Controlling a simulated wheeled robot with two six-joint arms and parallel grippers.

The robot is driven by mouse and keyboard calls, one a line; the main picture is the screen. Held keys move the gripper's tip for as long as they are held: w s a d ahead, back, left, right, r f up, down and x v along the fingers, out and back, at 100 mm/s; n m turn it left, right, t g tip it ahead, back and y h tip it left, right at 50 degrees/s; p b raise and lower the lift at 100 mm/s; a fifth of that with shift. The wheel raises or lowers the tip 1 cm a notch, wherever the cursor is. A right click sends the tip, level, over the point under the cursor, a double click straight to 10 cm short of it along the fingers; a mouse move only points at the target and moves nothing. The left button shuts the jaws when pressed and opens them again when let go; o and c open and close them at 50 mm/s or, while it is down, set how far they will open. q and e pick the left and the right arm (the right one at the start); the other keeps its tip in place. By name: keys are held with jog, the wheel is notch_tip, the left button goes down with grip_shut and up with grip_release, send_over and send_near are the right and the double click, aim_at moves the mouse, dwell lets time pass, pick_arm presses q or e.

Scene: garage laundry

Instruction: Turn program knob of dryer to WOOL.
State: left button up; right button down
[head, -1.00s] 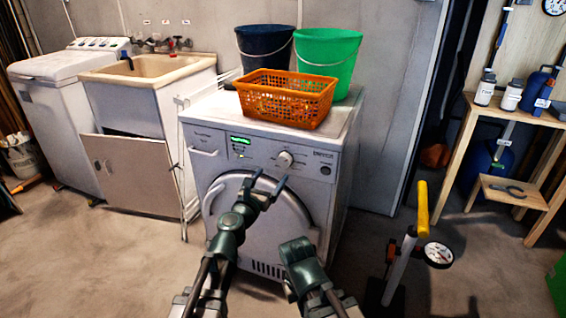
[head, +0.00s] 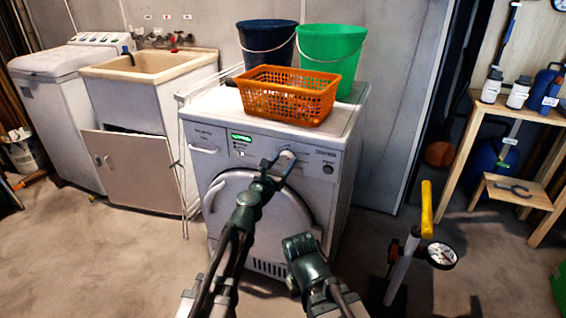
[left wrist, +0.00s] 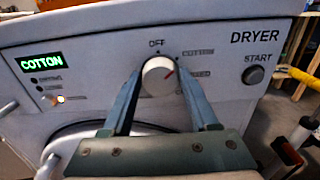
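The white dryer (head: 200,165) stands ahead of me. The green display (left wrist: 41,61) reads COTTON. My left gripper (head: 277,160) is at the knob, its fingers (left wrist: 160,74) on either side with slim gaps; I cannot tell whether either touches. My right arm's dark green wrist (head: 303,258) is low in front of the dryer; its fingers do not show.
The START button (left wrist: 254,75) is right of the knob. An orange basket (head: 288,97), a dark bucket (head: 267,45) and a green bucket (head: 329,55) stand on the dryer. A yellow-handled pump (head: 426,210) stands at right.

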pick_arm(q)
jog(key=c, duration=0.7)
